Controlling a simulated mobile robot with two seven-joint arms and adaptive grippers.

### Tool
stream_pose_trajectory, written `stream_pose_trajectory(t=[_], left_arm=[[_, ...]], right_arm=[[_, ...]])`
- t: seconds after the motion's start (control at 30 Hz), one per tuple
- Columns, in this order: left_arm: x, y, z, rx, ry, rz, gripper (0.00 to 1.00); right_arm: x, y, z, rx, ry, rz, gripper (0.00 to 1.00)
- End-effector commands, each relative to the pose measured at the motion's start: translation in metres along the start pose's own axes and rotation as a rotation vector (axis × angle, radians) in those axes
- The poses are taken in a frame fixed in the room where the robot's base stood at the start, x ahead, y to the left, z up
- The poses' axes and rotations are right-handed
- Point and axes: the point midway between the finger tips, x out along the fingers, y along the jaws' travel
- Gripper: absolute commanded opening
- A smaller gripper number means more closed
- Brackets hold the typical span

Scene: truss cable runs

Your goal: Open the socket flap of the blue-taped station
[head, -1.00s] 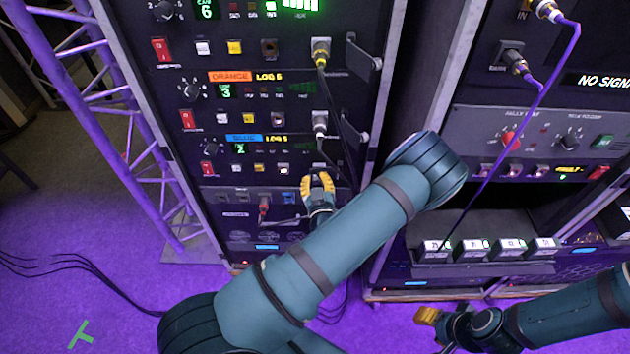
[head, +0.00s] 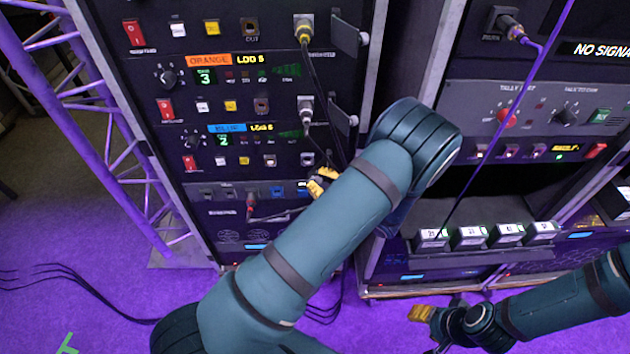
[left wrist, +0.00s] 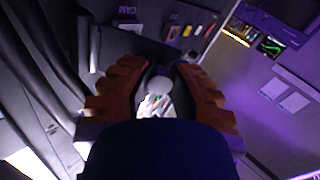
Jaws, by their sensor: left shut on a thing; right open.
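The blue-taped station (head: 228,128) is the lowest numbered row of the left rack and shows a green 2. A pale socket (head: 307,158) shows at its right end. My left gripper (head: 322,182) is just below and right of that socket. In the left wrist view its orange fingers (left wrist: 158,90) are shut around a small rounded grey knob (left wrist: 158,84). The socket flap itself is mostly hidden by my gripper and arm, so its angle cannot be told. My right gripper (head: 422,313) is open and empty, low in front of the right rack.
The orange-taped station (head: 208,60) above has a cable plugged in and its flap (head: 340,115) standing out to the right. Another open flap (head: 345,38) is higher up. Cables hang close beside my left gripper. A purple truss (head: 100,130) stands left of the rack.

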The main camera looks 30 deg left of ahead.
Motion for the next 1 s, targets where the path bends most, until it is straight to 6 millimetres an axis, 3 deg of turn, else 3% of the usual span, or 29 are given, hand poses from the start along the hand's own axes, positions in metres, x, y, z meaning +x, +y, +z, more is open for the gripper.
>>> stream_pose_trajectory(t=[0.6,0.63,0.7,1.0], left_arm=[[-0.0023,0.0007,-0.0001,0.0,0.01,-0.043,0.0],[-0.0023,0.0007,-0.0001,0.0,0.01,-0.043,0.26],[-0.0023,0.0008,-0.0001,0.0,0.011,-0.043,0.51],[-0.0027,0.0008,0.0,-0.001,0.01,-0.042,0.52]], right_arm=[[0.0019,0.0007,-0.0004,0.0,0.001,0.0,0.47],[0.0019,0.0007,-0.0004,0.0,0.001,0.0,0.47],[0.0019,0.0007,-0.0004,0.0,0.001,0.0,0.47],[0.0019,0.0007,-0.0003,0.0,0.001,0.0,0.47]])
